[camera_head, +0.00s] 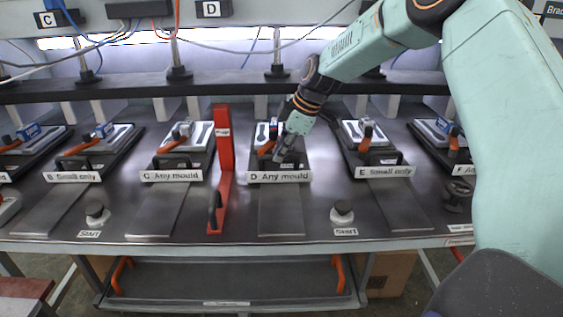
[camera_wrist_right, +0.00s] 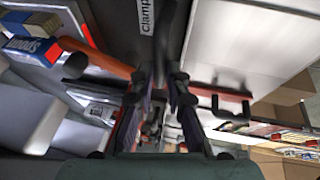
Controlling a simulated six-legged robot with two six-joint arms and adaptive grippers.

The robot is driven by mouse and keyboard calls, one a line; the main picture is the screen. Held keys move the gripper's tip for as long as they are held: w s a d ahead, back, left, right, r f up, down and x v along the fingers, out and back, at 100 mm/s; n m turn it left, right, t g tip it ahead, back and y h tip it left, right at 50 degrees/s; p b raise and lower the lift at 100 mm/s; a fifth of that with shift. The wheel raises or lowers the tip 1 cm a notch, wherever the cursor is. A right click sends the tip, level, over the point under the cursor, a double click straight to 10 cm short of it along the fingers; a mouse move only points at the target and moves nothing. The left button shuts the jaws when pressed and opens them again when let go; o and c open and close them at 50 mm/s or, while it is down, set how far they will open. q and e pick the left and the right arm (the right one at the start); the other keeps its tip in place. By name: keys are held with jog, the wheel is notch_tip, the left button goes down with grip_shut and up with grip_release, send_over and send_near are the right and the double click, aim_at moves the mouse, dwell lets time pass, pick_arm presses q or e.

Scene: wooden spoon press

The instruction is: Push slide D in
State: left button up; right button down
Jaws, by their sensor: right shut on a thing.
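Slide D (camera_head: 299,160) is a dark plate carrying a pale metal mould (camera_head: 262,132) and an orange-handled clamp (camera_head: 266,148). It sits behind the label "D Any mould" (camera_head: 278,177), between slides C and E. My right gripper (camera_head: 284,156) reaches down from the upper right to the front of slide D. It is shut at the slide's dark front handle, which the fingers mostly hide. In the right wrist view the two dark fingers (camera_wrist_right: 158,90) are close together, and the part between them is hard to make out. My left gripper is not in view.
A red upright bar (camera_head: 224,150) stands left of slide D. Slide C (camera_head: 158,163) and slide E (camera_head: 397,160) flank it. A flat metal strip (camera_head: 281,212) runs from D to the table's front edge. A round Start button (camera_head: 342,212) lies to the right, and a shelf runs behind.

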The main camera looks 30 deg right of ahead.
jog(key=shift+w+d+f, duration=0.15)
jog(key=shift+w+d, duration=0.2)
jog(key=shift+w, duration=0.2)
jog(key=shift+r, duration=0.2)
jog(key=c, duration=1.7)
grip_release()
jog(key=shift+c, duration=0.2)
jog(key=o, duration=0.4)
jog(key=shift+w+f, duration=0.1)
jog(key=shift+w, duration=0.15)
jog(key=shift+s, duration=0.1)
jog(key=shift+s, duration=0.1)
